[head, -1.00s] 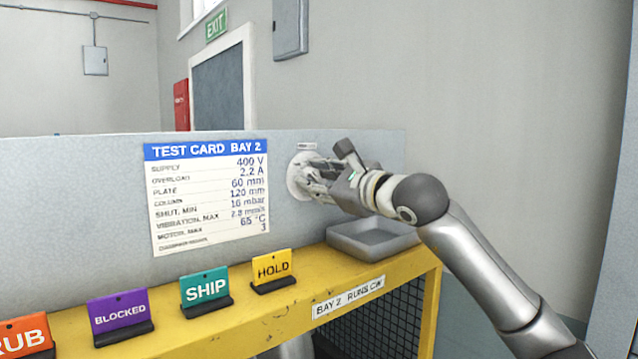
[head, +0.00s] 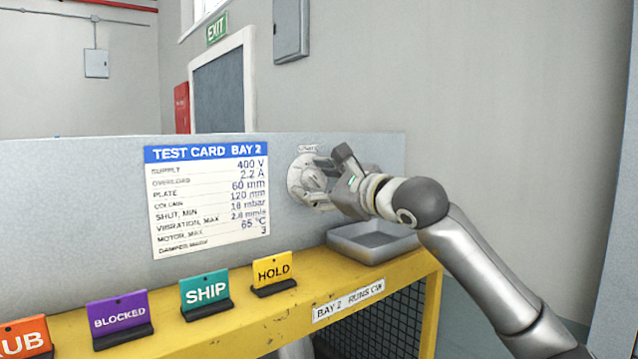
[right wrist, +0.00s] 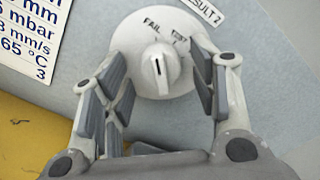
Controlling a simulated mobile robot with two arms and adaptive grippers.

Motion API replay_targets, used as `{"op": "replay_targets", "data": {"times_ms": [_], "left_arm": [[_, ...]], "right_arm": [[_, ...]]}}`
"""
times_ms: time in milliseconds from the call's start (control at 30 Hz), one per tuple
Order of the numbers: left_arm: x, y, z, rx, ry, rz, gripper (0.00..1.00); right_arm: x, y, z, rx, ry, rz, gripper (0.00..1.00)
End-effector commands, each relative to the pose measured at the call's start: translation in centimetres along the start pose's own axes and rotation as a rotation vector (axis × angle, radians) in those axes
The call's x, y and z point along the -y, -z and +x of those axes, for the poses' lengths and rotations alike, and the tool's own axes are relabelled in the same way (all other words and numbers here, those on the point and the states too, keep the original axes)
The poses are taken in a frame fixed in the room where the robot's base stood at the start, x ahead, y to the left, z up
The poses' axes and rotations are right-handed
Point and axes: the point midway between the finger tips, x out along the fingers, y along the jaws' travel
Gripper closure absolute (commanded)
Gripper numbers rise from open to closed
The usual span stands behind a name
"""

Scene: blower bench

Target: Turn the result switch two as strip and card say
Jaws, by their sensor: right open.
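The result switch two (head: 297,190) is a round pale dial on the grey back panel, with a white knob (right wrist: 160,70) at its middle. In the right wrist view its plate reads FAIL and a second word too blurred to be sure of, and a label (right wrist: 203,12) reads RESULT 2. A dark mark shows on the knob. My right gripper (head: 318,182) is open, with its fingers on either side of the knob and gaps showing between. The test card (head: 208,200) for bay 2 hangs left of the dial. My left gripper is not in view.
A strip (head: 348,300) on the yellow bench (head: 225,335) front reads BAY 2 RUNS CW. A grey tray (head: 345,247) sits below my right gripper. HOLD (head: 272,270), SHIP (head: 205,291) and BLOCKED (head: 119,316) signs stand along the bench.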

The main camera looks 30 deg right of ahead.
Motion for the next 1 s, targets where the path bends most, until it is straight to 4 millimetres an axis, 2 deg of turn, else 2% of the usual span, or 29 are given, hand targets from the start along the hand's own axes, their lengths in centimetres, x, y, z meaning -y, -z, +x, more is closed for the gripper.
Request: {"op": "replay_targets", "data": {"times_ms": [267,500,700,1000], "left_arm": [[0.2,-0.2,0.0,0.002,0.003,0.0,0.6],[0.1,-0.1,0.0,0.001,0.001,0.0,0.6],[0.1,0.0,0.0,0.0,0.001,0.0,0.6],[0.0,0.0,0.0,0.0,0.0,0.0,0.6]], "right_arm": [[0.1,0.1,-0.9,0.0,0.002,0.0,0.46],[0.1,0.2,-4.4,-0.003,0.003,-0.004,0.46],[0.1,0.2,-6.4,-0.004,0.001,0.0,0.46],[0.0,0.0,-7.5,0.0,0.0,0.0,0.46]]}}
